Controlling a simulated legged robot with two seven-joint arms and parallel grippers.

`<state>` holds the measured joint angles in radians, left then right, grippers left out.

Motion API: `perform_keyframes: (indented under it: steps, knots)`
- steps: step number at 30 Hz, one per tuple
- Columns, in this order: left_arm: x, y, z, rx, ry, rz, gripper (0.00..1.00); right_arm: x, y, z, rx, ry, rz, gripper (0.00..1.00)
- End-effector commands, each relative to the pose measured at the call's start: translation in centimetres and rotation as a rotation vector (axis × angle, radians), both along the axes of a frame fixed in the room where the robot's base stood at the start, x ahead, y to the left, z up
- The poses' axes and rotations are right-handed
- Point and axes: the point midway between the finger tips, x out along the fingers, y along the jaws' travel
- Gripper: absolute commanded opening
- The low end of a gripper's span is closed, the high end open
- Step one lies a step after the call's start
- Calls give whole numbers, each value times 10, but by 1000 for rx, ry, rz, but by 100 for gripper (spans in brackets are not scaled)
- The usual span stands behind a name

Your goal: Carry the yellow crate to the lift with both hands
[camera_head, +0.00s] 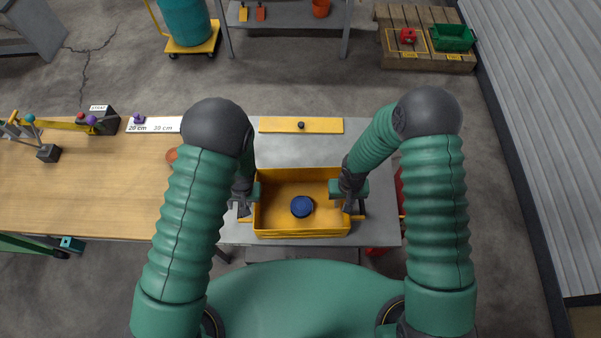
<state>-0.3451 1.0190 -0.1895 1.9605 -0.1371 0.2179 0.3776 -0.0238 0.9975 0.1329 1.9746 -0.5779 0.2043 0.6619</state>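The yellow crate (302,232) sits level on a grey tabletop (280,152) in front of me, with a round dark blue object (302,207) inside it. My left gripper (243,210) is at the crate's left side, by a small yellow handle. My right gripper (351,207) is at its right side, by the matching handle. Both grippers point down, and their fingers are small and dark against the handles. I cannot tell whether they are closed on them. I cannot clearly make out which thing is the lift.
A yellow bar with a black knob (301,125) lies behind the crate. A wooden table (90,185) with small items adjoins on the left. A pallet (420,60) with a green bin (452,37) is at the back right. Grey floor is open behind the tables and at right.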

Motion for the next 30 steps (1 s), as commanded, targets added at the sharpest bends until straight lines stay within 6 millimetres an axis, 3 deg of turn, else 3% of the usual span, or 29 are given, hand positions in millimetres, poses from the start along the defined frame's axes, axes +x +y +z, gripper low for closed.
perform_keyframes:
  steps: [5,15,20,25,30]
  knots:
    - [1,-4,19,-1,-3,-1,38,0,0,0,0,0,0,26]
    - [2,-21,100,-1,-4,-1,38,0,0,0,-1,0,0,26]
    - [1,-24,115,0,0,-1,38,1,0,1,-1,0,0,26]
    - [1,-24,117,0,1,0,38,2,1,24,0,-4,-1,26]
    - [1,-24,117,0,1,0,38,2,0,70,-1,-7,-1,26]
